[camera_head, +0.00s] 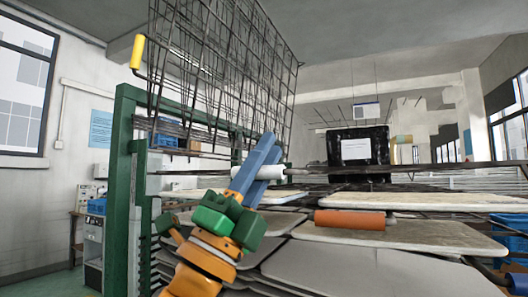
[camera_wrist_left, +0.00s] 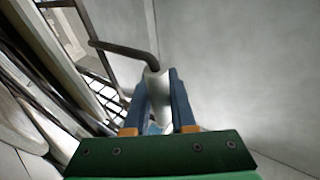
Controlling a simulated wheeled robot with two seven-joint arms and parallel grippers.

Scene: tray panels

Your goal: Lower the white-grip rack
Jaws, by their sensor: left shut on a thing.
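The white grip (camera_head: 285,173) is a short pale cylinder near the middle of the head view. My left gripper (camera_head: 262,168), with blue fingers, is shut around it from below. In the left wrist view the white grip (camera_wrist_left: 158,98) lies between the two blue fingers (camera_wrist_left: 160,110), with a dark bent rod (camera_wrist_left: 125,48) running from its end. The white-grip rack (camera_head: 420,165) seems to be the thin dark frame seen nearly edge-on at grip height; its full extent is hard to tell. My right gripper is not in view.
A raised wire rack with a yellow grip (camera_head: 138,52) stands steeply tilted above, on a green post (camera_head: 124,170). Below lie pale tray panels (camera_head: 400,262) and an orange grip (camera_head: 350,220). Blue crates (camera_head: 508,235) stand at the right.

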